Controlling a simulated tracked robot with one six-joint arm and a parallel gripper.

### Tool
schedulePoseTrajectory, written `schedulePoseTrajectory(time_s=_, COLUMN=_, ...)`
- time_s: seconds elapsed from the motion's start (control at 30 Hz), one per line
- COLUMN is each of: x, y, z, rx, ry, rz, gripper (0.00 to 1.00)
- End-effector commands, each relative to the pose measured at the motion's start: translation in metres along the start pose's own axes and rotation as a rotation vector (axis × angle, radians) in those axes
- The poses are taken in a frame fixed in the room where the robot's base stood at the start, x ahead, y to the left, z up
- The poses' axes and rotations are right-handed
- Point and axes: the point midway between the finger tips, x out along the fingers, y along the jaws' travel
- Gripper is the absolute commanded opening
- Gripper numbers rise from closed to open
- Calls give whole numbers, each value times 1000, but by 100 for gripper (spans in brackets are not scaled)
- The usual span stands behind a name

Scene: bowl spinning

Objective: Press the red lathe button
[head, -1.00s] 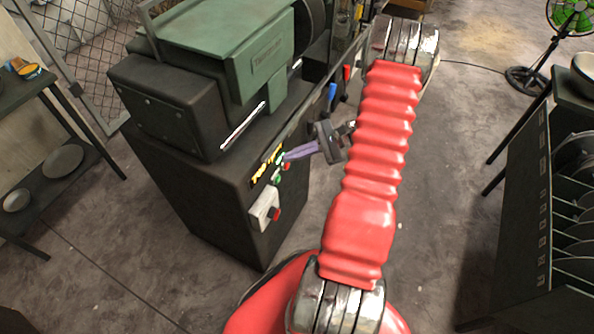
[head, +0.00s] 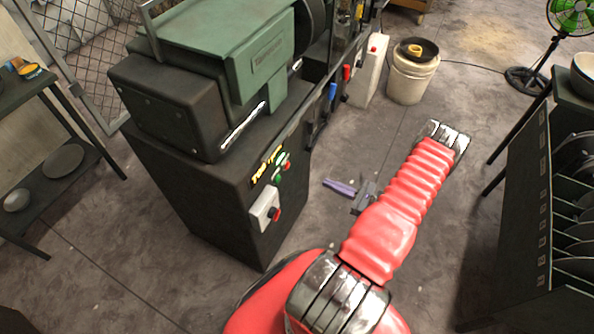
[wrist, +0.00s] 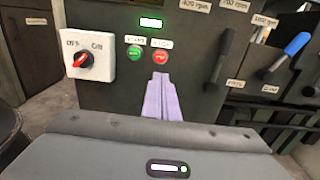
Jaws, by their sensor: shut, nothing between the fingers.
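The red button (wrist: 159,57) is a small round button on the dark lathe front, under a white label in the wrist view. It also shows in the head view (head: 287,167), on the lathe's side panel. A green button (wrist: 134,53) sits to its left. My gripper (head: 327,182) has purple fingers, shut together and empty. In the head view they point left at the panel, with a gap of floor between. In the wrist view the fingertips (wrist: 160,76) show just below the red button. A lit green display (wrist: 151,23) is above the buttons.
A white switch box (wrist: 88,54) with a red knob is left of the buttons. Levers with blue (head: 332,91) and red (head: 346,72) handles project further along the lathe. A white bucket (head: 413,80) stands behind. Open floor lies between the lathe and the dark rack (head: 525,205).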

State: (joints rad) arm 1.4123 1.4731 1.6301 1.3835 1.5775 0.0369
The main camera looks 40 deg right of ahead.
Motion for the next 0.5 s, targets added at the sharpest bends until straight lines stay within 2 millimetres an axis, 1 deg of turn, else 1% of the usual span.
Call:
schedulePoseTrajectory(time_s=0.33, x=0, y=0, z=-1, rx=1, ry=-1, rz=-4, gripper=0)
schedulePoseTrajectory(time_s=0.5, x=6, y=0, z=-1, rx=1, ry=-1, rz=-2, gripper=0)
